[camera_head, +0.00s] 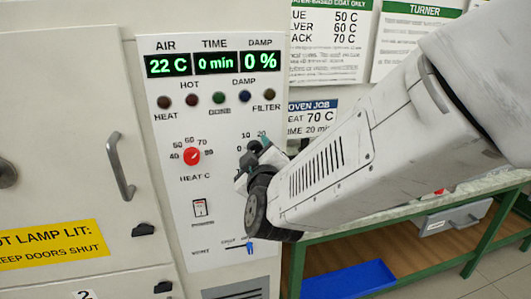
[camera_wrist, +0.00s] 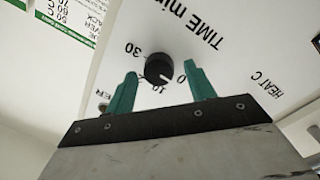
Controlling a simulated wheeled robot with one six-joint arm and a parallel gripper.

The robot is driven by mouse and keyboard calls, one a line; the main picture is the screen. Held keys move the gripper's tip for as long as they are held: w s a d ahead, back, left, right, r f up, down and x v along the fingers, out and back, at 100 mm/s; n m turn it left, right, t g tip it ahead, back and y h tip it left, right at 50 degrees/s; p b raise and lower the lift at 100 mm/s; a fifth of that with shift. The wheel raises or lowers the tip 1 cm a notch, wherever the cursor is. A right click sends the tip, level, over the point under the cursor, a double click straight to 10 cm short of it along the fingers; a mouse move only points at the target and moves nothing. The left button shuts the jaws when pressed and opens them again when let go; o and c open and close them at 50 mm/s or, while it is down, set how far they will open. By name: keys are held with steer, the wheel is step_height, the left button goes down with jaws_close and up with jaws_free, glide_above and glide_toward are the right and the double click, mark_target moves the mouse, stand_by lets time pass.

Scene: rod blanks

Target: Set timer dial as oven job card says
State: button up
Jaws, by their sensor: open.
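The black timer dial (camera_wrist: 158,68) shows in the wrist view on the white panel, with marks 0, 10 and 30 around it and "TIME min" beside it. Its pale pointer line seems to lie near the 0 side. My gripper (camera_wrist: 162,78) is open, its teal fingers on either side of the dial's near edge; contact cannot be told. In the head view my gripper (camera_head: 254,166) hides the dial, with 10 and 20 showing above. The oven job card (camera_head: 313,118) reads heat 70 C, time 20 min, partly behind my arm. The time display (camera_head: 215,63) reads 0 min.
The panel also holds a red heat dial (camera_head: 192,156), a power switch (camera_head: 200,208) and a blue vent slider (camera_head: 250,248) below my gripper. Oven door handles (camera_head: 121,167) stand out at left. A green-framed bench (camera_head: 400,233) with a blue tray (camera_head: 348,281) is at right.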

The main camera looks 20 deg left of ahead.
steer(key=c, duration=1)
steer(key=shift+o, duration=0.2)
steer(key=shift+m, duration=0.3)
steer(key=m, duration=0.4)
steer(key=shift+r, duration=0.15)
steer(key=m, duration=0.5)
steer(key=shift+w+d+g, duration=0.1)
steer(key=shift+d+g, duration=0.05)
steer(key=shift+g, duration=0.25)
steer(key=m, duration=0.7)
steer(key=shift+w+d+g+y, duration=0.1)
steer(key=shift+d+g+y, duration=0.05)
steer(key=shift+g+y, duration=0.15)
steer(key=m, duration=0.5)
steer(key=shift+d+m+y, duration=0.1)
steer(key=shift+m+y, duration=0.3)
